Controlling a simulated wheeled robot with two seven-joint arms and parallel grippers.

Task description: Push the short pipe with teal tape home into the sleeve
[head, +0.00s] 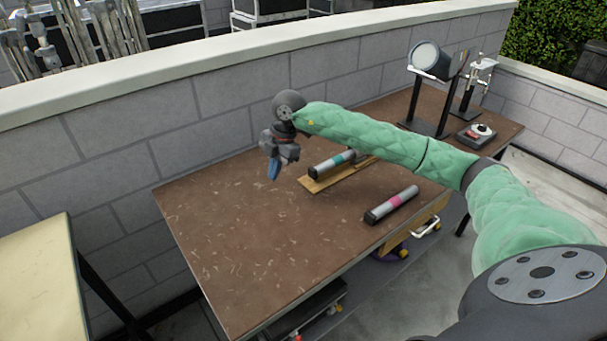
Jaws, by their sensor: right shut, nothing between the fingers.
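The short grey pipe with teal tape (328,165) lies on a wooden strip (318,184) on the brown table, its dark end toward the lower left. My right arm hides part of the strip's far end. My right gripper (274,171) is shut and empty, hanging above the table just left of the pipe, apart from it. A wide grey cylinder (424,57) with a pale round face sits on a black stand at the table's back right; I cannot tell whether it is the sleeve. My left gripper is out of view.
A second grey pipe with pink tape (380,210) lies near the table's (230,235) front edge. A small device with a red button (477,131) and a clamp stand (481,75) are at the right end. A block wall (200,110) runs behind. The table's left half is clear.

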